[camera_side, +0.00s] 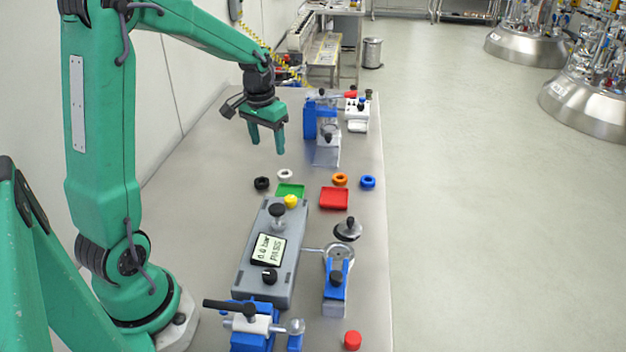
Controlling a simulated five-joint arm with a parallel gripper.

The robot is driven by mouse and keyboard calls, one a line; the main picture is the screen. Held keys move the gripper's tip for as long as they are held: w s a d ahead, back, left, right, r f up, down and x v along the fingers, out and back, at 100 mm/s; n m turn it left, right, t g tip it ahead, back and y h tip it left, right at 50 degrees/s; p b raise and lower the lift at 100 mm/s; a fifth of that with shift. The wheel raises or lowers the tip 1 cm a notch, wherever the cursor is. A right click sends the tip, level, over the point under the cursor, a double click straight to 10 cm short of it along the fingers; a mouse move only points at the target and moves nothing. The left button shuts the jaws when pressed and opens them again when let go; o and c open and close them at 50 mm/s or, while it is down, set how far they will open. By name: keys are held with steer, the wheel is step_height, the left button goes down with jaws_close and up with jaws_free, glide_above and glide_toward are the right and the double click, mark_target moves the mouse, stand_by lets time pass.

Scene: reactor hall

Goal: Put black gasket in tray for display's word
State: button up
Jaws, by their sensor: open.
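The black gasket (262,184) lies on the grey table, just left of the green tray (284,190). The red tray (334,199) lies to the right of the green one. Both trays look empty, though the green tray's near edge is partly covered by a yellow knob. The display (269,250) on the grey unit shows sideways text that appears to read "0.0 bar" and "PASS". My gripper (267,148) is open and empty, fingers pointing down, above the table and farther back than the black gasket.
A white ring (285,174) lies close to the black gasket. An orange ring (340,179) and a blue ring (368,182) lie behind the red tray. Blue fixtures stand behind and in front. A red cap (352,340) is near the front. The table's left back is clear.

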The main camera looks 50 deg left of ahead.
steer(key=shift+n+g+h, duration=0.3)
steer(key=shift+n+g, duration=0.2)
steer(key=shift+w+a+f, duration=0.2)
steer(key=shift+a+f, duration=1)
steer(key=shift+f, duration=0.5)
steer(key=shift+w+a+f, duration=0.15)
steer(key=shift+a+f, duration=1.1)
steer(key=shift+f, duration=0.5)
steer(key=shift+w+a+f, duration=0.2)
steer(key=shift+a+f, duration=1)
steer(key=shift+f, duration=0.5)
steer(key=shift+f, duration=0.1)
steer(key=shift+d+f, duration=0.1)
steer(key=shift+f, duration=2.4)
steer(key=c, duration=1.1)
steer(key=shift+r, duration=0.1)
